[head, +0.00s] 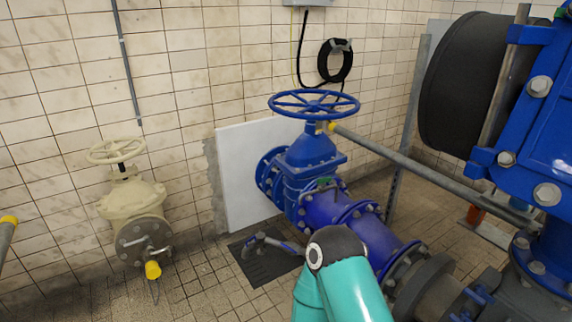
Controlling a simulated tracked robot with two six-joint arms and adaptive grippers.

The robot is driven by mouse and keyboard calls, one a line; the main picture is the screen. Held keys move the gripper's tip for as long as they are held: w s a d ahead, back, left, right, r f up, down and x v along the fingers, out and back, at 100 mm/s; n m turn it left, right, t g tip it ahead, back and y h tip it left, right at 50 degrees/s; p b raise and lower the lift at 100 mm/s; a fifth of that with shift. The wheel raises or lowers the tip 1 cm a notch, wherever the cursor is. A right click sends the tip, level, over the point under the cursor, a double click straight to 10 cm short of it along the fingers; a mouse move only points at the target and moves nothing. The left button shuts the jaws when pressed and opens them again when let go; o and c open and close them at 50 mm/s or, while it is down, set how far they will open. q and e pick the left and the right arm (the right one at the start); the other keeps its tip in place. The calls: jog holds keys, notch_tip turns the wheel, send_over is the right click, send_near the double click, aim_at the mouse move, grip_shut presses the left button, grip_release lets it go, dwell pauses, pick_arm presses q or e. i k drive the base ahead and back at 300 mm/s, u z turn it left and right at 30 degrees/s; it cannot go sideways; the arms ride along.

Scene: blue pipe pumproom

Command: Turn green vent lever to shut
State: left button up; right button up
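A small green piece (322,183), which looks like the vent lever, sits on top of the blue pipe (330,208) just in front of the blue gate valve (310,152). It is too small here to tell whether it lies along or across the pipe. One of my teal arms, with a dark joint cap, rises from the bottom middle in front of the pipe. No gripper fingers show in the head view, so nothing is seen touching the lever.
A blue handwheel (314,103) stands above the lever. A grey rail (405,165) slants past on the right towards large blue machinery (540,110). A cream valve (130,205) stands at the left wall. A dark floor plate (262,268) lies left of the pipe, with open tiled floor around it.

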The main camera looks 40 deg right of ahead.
aim_at(323, 181)
jog(key=z, duration=0.25)
jog(key=i, duration=1.4)
jog(key=z, duration=0.8)
jog(key=i, duration=1.3)
jog(key=z, duration=0.45)
